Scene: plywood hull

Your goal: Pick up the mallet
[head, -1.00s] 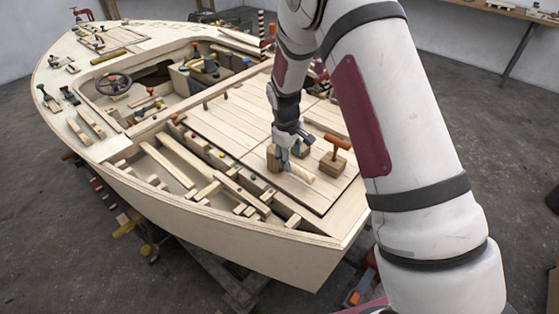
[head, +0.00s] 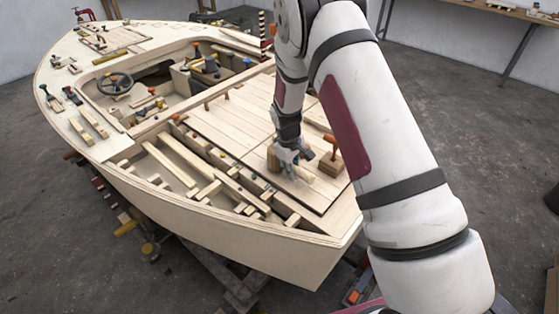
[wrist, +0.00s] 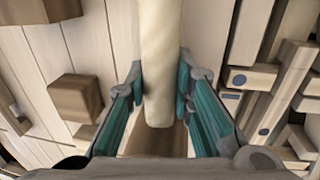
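The mallet lies on the pale plank deck. Its light handle (head: 304,174) points toward the front right in the head view, and a brown block-like part (head: 272,159) shows at its other side. My gripper (head: 287,165) is low over the deck at the handle. In the wrist view the pale handle (wrist: 160,50) runs down between the two teal fingers of my gripper (wrist: 160,92).
A brown wooden block with an orange-brown handle (head: 332,158) stands on the deck just right of my gripper. The open hull frames with loose wood strips (head: 185,170) lie to the left. The planks (head: 225,120) behind are mostly clear.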

